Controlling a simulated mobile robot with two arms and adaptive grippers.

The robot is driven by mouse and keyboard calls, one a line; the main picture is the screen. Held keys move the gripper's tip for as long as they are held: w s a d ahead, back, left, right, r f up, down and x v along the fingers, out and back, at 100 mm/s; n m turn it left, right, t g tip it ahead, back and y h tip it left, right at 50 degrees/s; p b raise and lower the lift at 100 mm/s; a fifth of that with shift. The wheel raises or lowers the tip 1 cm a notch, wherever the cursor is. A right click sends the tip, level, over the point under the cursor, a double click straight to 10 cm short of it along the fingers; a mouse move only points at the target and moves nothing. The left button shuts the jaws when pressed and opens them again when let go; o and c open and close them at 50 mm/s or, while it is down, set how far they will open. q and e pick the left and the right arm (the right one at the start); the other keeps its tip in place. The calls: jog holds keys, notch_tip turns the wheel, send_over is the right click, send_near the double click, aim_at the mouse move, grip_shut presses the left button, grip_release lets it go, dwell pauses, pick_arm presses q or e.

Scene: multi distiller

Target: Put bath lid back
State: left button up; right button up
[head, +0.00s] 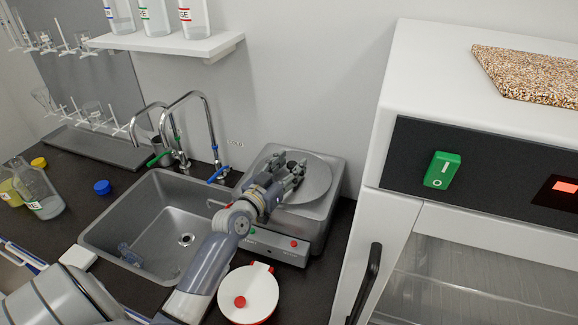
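The grey metal bath (259,236) stands on the dark counter between the sink and the white cabinet. My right gripper is not in view.
A sink (130,215) with two curved taps (205,125) is left of the bath. A white round item with red knob (262,290) lies in front. The white cabinet (400,80) stands close on the right. A bottle shelf (165,43) is above.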

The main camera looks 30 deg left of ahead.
pick_arm(q)
jog(key=shift+r, duration=0.15)
jog(key=shift+r+p, duration=0.25)
jog(key=shift+p, duration=0.1)
jog(key=shift+r+p, duration=0.4)
jog(key=shift+r, duration=0.1)
jog(key=s+b, duration=0.1)
jog(key=s, duration=0.2)
jog(key=s+b, duration=0.1)
jog(key=s, duration=0.3)
jog(key=s+b, duration=0.1)
jog(key=s, duration=0.2)
jog(key=shift+s+d+f, duration=0.15)
jog(key=shift+s+f, duration=0.25)
jog(key=shift+s+r, duration=0.15)
jog(key=shift+s, duration=0.5)
